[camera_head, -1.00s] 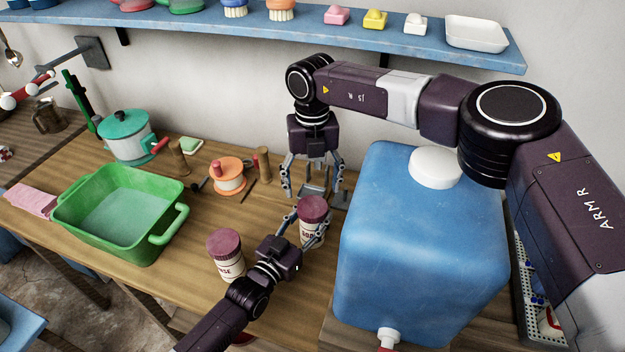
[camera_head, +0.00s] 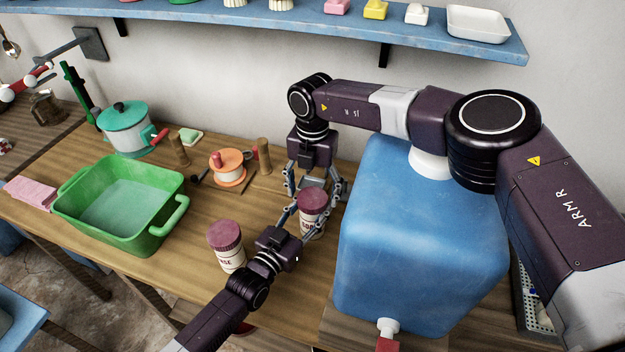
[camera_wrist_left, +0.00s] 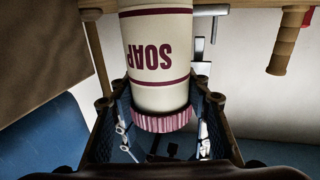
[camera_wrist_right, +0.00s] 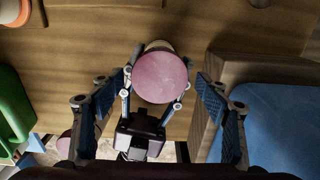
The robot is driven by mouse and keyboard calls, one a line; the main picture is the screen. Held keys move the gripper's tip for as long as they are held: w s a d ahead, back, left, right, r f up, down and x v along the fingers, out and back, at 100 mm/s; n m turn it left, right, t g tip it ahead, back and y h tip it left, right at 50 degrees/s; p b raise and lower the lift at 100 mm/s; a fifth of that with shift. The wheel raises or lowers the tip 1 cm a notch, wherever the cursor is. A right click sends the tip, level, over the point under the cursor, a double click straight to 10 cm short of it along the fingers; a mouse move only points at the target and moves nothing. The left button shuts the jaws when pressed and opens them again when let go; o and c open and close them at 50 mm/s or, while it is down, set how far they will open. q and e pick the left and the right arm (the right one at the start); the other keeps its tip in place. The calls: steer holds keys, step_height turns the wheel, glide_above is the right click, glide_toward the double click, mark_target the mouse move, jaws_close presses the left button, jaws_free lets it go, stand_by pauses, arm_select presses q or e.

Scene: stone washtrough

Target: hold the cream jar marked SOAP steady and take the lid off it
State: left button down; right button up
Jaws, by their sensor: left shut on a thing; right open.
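The cream jar marked SOAP (camera_wrist_left: 155,60) stands on the wooden counter with its ridged plum lid (camera_head: 312,201) on. The lid also shows from above in the right wrist view (camera_wrist_right: 160,77). My left gripper (camera_head: 306,222) is shut on the jar, its fingers on either side; the left wrist view shows the label upside down between them. My right gripper (camera_head: 315,188) points down, just behind and above the jar. Its fingers are open, wide apart on both sides of the lid in the right wrist view (camera_wrist_right: 160,105), and do not touch it.
A second cream jar with a plum lid (camera_head: 225,236) stands left of my left gripper. A big blue container (camera_head: 420,250) is close on the right. A green basin (camera_head: 120,245), an orange-topped spool (camera_head: 228,166) and wooden pegs stand to the left.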

steer(key=shift+f, duration=0.55)
steer(key=c, duration=1.2)
steer(key=n, duration=0.6)
steer(key=shift+n, duration=0.4)
steer(key=shift+c, duration=0.2)
steer(key=o, duration=1.3)
steer(key=shift+r, duration=0.2)
